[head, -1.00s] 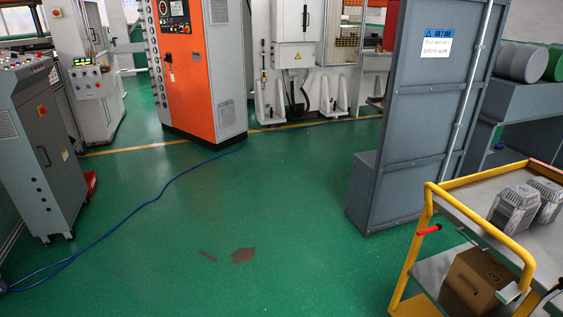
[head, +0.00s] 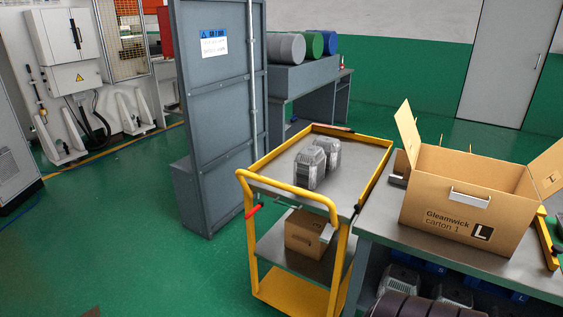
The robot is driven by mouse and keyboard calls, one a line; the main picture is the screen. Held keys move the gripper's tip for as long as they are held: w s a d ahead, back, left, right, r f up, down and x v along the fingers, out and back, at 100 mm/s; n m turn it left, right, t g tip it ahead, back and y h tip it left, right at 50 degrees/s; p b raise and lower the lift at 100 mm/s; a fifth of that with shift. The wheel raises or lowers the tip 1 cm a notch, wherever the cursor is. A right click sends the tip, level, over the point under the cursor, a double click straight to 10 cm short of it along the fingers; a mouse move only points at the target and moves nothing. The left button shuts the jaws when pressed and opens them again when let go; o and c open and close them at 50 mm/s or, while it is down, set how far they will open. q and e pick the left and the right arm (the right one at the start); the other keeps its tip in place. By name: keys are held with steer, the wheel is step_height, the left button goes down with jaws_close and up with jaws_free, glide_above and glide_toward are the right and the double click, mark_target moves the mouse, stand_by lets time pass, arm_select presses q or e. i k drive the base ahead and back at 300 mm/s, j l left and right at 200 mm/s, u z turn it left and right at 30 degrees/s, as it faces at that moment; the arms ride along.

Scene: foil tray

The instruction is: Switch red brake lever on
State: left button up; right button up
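A small red lever (head: 253,211) sticks out to the left of the yellow cart (head: 283,188), below its handle, at the near left corner post. The lever looks roughly level with a slight tilt; I cannot tell its setting. The cart stands in the middle of the head view, with a grey top tray and a lower shelf. Two grey metal parts (head: 311,166) stand on its top tray. A cardboard box (head: 306,234) sits on the lower shelf.
A workbench (head: 455,262) with an open carton (head: 466,203) stands close to the cart's right side. A grey panel (head: 217,120) stands behind left of the cart. Drums (head: 286,48) sit on a grey bench behind. Green floor (head: 130,240) is free on the left.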

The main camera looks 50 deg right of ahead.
mark_target(260, 203)
steer(key=z, duration=1.45)
steer(key=i+l, duration=0.2)
steer(key=i, duration=0.15)
steer(key=i+l+u, duration=0.1)
steer(key=i+l, duration=0.1)
steer(key=i, duration=0.1)
